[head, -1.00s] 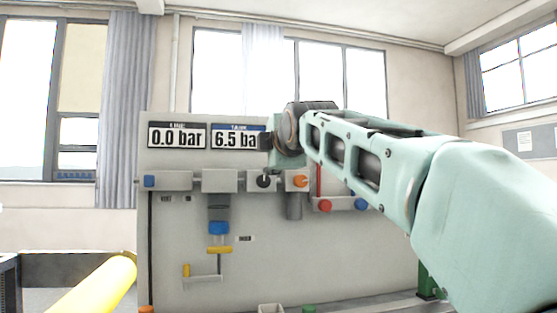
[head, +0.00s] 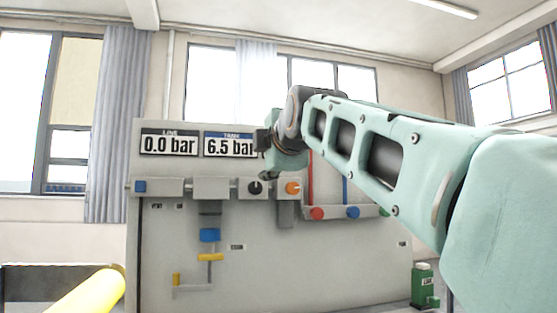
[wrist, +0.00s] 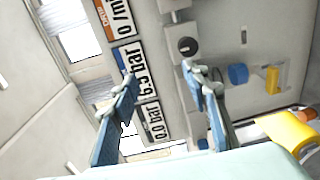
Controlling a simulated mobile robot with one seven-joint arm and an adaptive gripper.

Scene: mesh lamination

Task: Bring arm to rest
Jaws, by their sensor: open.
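My mint-green arm reaches in from the right in the head view, across the upper right of a grey panel (head: 330,262). My gripper shows in the wrist view (wrist: 160,90) with its two blue-padded fingers apart and nothing between them. In the head view the arm's end is in front of the panel, just right of the 6.5 bar display (head: 228,144), and the fingers are hard to make out there. The 0.0 bar display (head: 169,144) is left of it. Below are a black knob (head: 254,188) and an orange knob (head: 292,188).
A blue and yellow valve assembly (head: 210,236) sits lower on the panel. Red (head: 317,213) and blue (head: 352,212) knobs are at the right. A green canister (head: 423,286) stands at lower right. A yellow rounded bar (head: 88,292) is at lower left.

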